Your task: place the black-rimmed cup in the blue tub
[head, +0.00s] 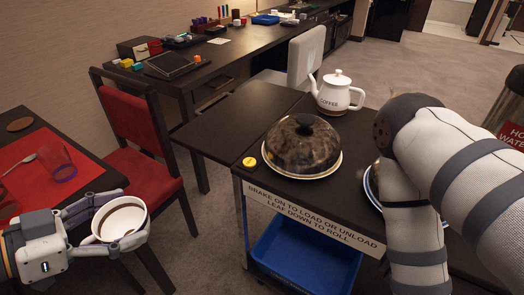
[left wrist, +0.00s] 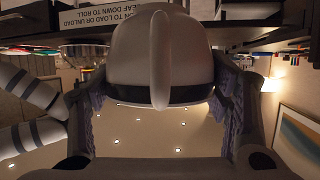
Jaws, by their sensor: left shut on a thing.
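The black-rimmed cup (head: 135,240) is white with a thin dark rim, and I look partly into its open top. My left gripper (head: 112,212) is shut on it, one finger on each side, at the lower left of the head view. In the left wrist view the cup (left wrist: 160,55) fills the middle between the fingers, with its handle towards the camera. The blue tub (head: 318,243) sits on the lower shelf of the cart, right of the cup and apart from it. My right gripper is outside both views.
The dark cart top (head: 240,122) holds a domed dish (head: 303,145) and a white coffee pot (head: 337,93), and overhangs the tub. My right arm covers its right side. A red chair (head: 140,160) and a table with a red mat (head: 82,173) stand left. Carpet lies between.

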